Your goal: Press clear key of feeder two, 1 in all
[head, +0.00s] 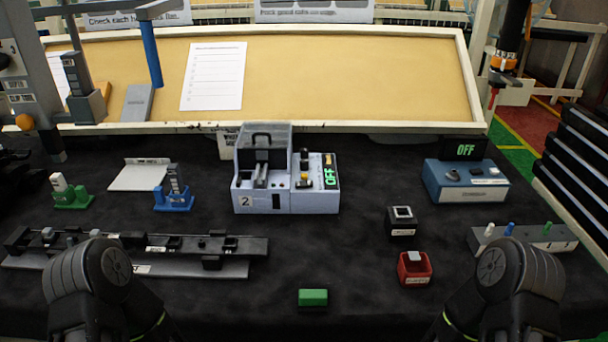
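Feeder two (262,203) is a pale blue-grey machine with a "2" label on its front, standing at the middle back of the black table. A clear-sided hopper with a dark handle rises on its left half. The key lettering is too small to read, so I cannot tell which is the clear key. Only dark rounded links of my arms show at the bottom left and right; neither gripper is visible.
A blue box (466,186) with an OFF display stands at the right. Black and red (414,268) small holders, a green block (313,298), a peg rack (522,238) and a long black fixture (140,250) lie in front. The mat directly before the feeder is clear.

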